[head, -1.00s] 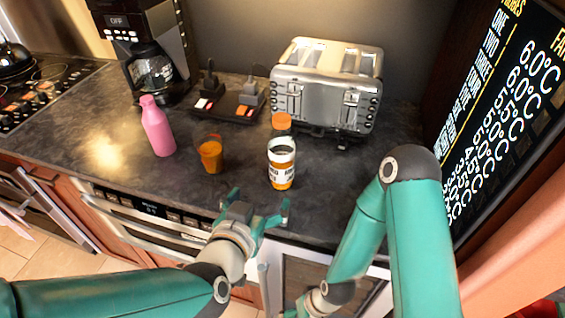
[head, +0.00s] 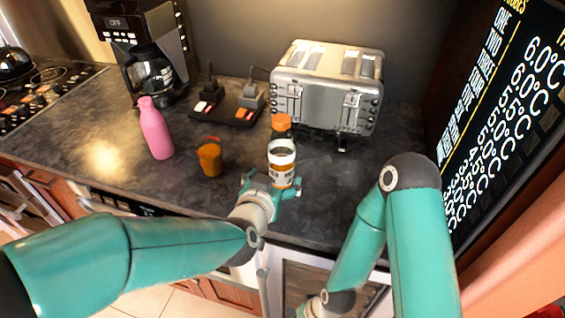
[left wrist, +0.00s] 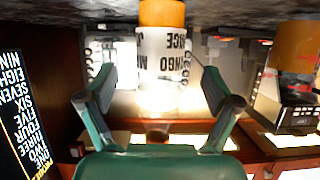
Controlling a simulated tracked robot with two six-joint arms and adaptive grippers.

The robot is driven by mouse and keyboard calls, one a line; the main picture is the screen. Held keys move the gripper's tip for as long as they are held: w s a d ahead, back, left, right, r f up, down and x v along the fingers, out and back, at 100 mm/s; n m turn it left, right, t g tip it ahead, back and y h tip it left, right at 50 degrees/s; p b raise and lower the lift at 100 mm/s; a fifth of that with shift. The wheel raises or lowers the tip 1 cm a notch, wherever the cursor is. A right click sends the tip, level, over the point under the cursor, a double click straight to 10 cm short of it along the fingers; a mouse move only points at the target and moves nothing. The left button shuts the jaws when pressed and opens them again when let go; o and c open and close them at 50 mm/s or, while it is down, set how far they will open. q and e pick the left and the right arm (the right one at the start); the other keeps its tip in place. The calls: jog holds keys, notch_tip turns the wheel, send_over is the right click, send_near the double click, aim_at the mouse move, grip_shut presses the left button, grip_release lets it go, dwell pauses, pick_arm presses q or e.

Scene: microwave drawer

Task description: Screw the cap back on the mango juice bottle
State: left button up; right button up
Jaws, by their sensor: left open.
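The mango juice bottle (head: 282,172) stands upright on the counter, with a white label and orange juice low inside. In the left wrist view the bottle (left wrist: 163,55) appears upside down. An orange cap (head: 281,122) shows at its top in the head view; I cannot tell whether it is screwed down. My left gripper (head: 272,186) is open at the bottle's near side, low down. In the left wrist view the gripper's fingers (left wrist: 158,92) spread to either side of the bottle, apart from it.
An orange cup (head: 210,160) and a pink bottle (head: 155,130) stand left of the juice bottle. A toaster (head: 325,95) stands close behind, right. A dark tray (head: 228,113) and coffee maker (head: 150,60) are farther back. The counter (head: 335,190) right of the bottle is clear.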

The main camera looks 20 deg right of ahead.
aim_at(278, 146)
pick_arm(q)
jog(key=shift+w+d+f, duration=0.25)
jog(key=shift+w, duration=0.15)
jog(key=shift+x, duration=2.6)
jog(key=shift+f, duration=0.1)
jog(key=c, duration=1.4)
notch_tip(278, 146, up, 9)
jog(key=shift+f+p, duration=0.1)
jog(key=shift+p, duration=1.1)
notch_tip(278, 146, up, 11)
jog(key=p, duration=0.6)
jog(key=shift+p, duration=0.3)
